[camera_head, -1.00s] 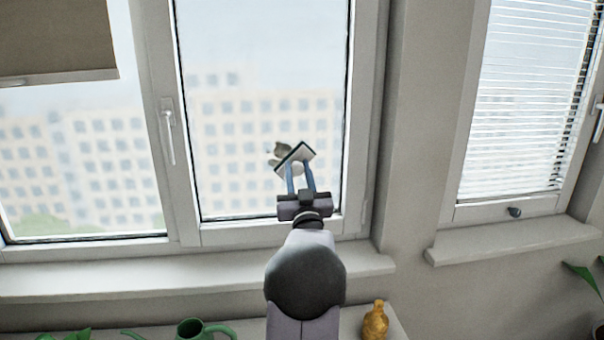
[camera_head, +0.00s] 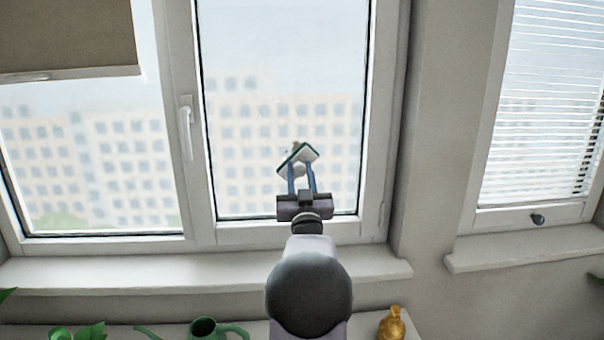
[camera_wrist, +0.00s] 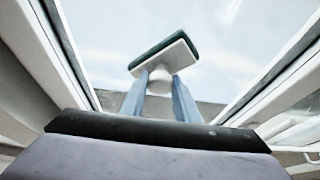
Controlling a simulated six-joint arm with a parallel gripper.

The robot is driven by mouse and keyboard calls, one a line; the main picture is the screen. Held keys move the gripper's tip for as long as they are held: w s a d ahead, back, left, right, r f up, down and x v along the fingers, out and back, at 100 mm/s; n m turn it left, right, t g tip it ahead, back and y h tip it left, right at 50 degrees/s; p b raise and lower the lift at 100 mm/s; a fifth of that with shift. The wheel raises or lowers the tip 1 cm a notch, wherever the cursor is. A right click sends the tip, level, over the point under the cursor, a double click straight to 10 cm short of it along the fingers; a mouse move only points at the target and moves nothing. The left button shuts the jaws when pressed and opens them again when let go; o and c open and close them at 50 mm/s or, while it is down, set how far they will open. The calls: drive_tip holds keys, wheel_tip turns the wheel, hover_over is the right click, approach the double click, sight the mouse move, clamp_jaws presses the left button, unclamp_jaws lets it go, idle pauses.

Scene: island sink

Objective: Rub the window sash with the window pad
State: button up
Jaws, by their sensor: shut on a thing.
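My gripper (camera_head: 301,182) is shut on the handle of the window pad (camera_head: 298,158), a flat pad with a pale body and dark green face. It holds the pad up and tilted in front of the right pane of the window sash (camera_head: 183,60), which has a pale frame. In the wrist view my gripper (camera_wrist: 160,90) has its two blue fingers on either side of the white handle, under the pad (camera_wrist: 165,55). A small brownish spot (camera_head: 297,146) shows just above the pad. I cannot tell whether the pad touches the glass.
The sash handle (camera_head: 186,128) sticks out left of the pad. Below are the sill (camera_head: 200,272), a green watering can (camera_head: 203,328) and a golden vase (camera_head: 391,323). A second window with blinds (camera_head: 540,110) is at the right. The space around the pad looks clear.

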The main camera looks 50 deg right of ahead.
drive_tip(key=w+a+b, duration=0.1)
drive_tip(key=w+a, duration=0.1)
drive_tip(key=shift+w+a+b, duration=0.25)
drive_tip(key=shift+w+b, duration=0.05)
drive_tip(key=shift+b, duration=0.05)
drive_tip(key=shift+r, duration=0.1)
drive_tip(key=shift+r+p, duration=0.7)
drive_tip(key=shift+r, duration=0.65)
drive_tip(key=shift+s, duration=0.1)
drive_tip(key=shift+d, duration=0.1)
drive_tip(key=shift+s+d+b, duration=0.6)
drive_tip(key=shift+s+d, duration=0.65)
drive_tip(key=shift+s, duration=0.1)
